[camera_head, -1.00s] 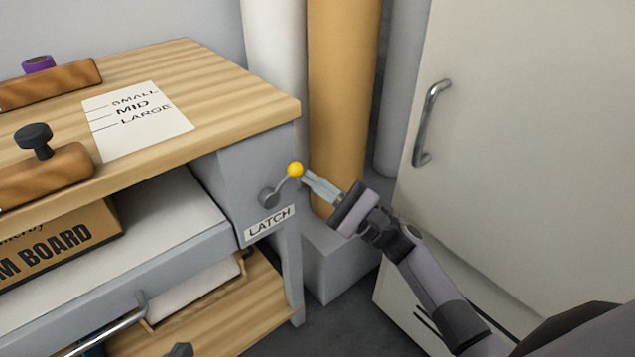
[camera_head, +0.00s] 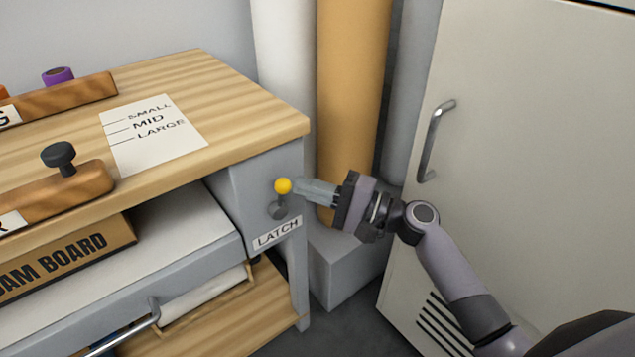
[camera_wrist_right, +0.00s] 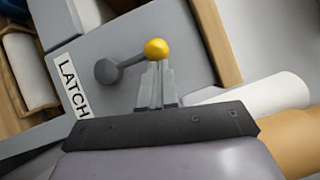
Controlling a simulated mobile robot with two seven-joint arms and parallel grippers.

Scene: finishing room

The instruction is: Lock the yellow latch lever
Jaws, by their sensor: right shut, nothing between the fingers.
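The latch lever has a yellow ball knob (camera_head: 283,186) on a short grey arm, on the grey side panel of the bench above the "LATCH" label (camera_head: 277,233). In the head view the knob stands nearly straight above its grey pivot (camera_head: 278,210). My right gripper (camera_head: 298,187) is shut and empty, its fingertips at the right side of the knob, touching it or very close. In the right wrist view the knob (camera_wrist_right: 156,48) sits just beyond the shut fingertips (camera_wrist_right: 157,66), with the pivot (camera_wrist_right: 107,72) to its left. My left gripper is not in view.
The wooden bench top (camera_head: 240,120) holds a SMALL/MID/LARGE sheet (camera_head: 150,150) and wooden blocks. Behind my right gripper stand a tan column (camera_head: 350,90) and a grey block (camera_head: 345,270). A pale cabinet door with a metal handle (camera_head: 432,140) is at the right.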

